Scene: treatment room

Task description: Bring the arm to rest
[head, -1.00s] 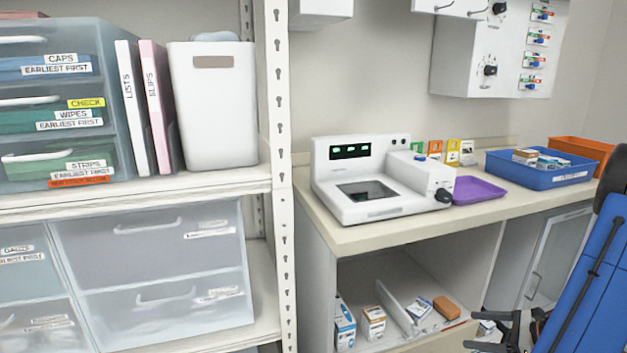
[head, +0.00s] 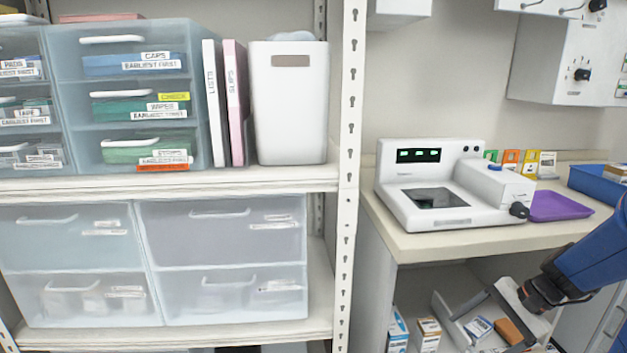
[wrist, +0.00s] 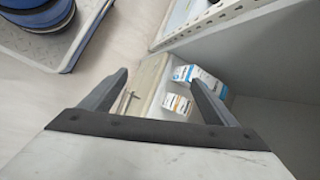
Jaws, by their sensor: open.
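My gripper (head: 472,334) is at the lower right of the head view, at the end of my blue arm. It is in front of the open compartment under the counter. In the wrist view my gripper (wrist: 160,77) has its two dark fingers spread wide with nothing held between them. Beyond the fingers, a blue-and-white box (wrist: 203,78) and an orange-and-white box (wrist: 178,104) show in the compartment, apart from the gripper as far as I can tell.
A white device (head: 440,205) and a purple tray (head: 560,206) stand on the counter (head: 420,247). A blue bin (head: 590,185) is at the right. A shelf rack with a white upright (head: 350,150) and clear drawers (head: 220,235) fills the left.

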